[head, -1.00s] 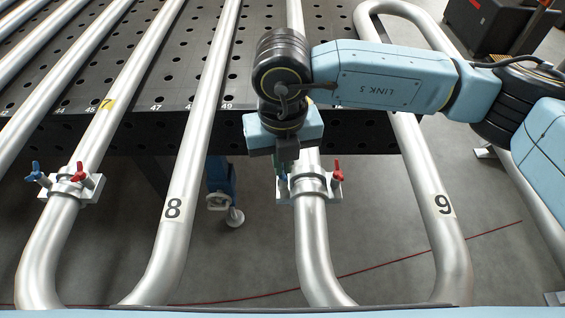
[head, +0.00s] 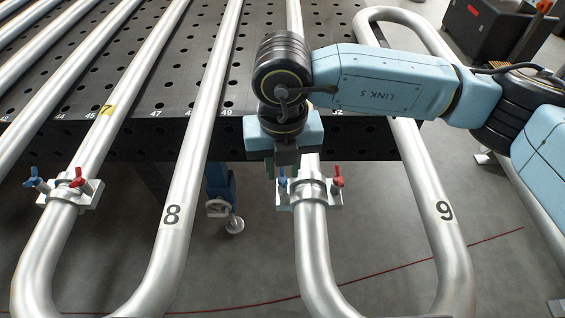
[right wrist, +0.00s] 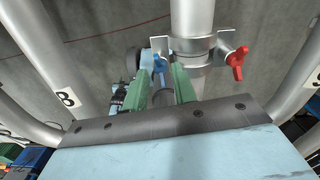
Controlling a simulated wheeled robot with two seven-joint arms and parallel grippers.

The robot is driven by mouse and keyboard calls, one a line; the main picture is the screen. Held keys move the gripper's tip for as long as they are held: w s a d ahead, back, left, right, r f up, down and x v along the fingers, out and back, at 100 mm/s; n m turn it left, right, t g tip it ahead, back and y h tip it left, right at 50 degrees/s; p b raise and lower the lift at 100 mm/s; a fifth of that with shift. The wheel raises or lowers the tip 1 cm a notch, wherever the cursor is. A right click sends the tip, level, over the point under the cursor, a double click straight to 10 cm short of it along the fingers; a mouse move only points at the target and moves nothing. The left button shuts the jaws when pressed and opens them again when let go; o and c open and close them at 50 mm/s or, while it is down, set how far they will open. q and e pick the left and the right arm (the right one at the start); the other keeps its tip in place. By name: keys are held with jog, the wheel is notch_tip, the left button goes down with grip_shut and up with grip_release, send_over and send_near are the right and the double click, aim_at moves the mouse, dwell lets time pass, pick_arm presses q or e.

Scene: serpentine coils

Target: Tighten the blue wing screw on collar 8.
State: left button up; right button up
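The collar (head: 312,192) on the pipe between labels 8 and 9 has a blue wing screw (head: 282,180) on its left and a red one (head: 337,176) on its right. No number is visible on the collar. My left gripper is out of view.
Another collar (head: 70,191) with blue and red wing screws sits on the pipe at left. Bent pipes (head: 171,240) run close by on both sides. A black perforated table (head: 165,97) lies behind. Open floor shows below the pipes.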

aim_at(282, 173)
notch_tip(282, 173, up, 13)
jog(key=shift+r, duration=0.15)
dwell(0.4)
dwell(0.4)
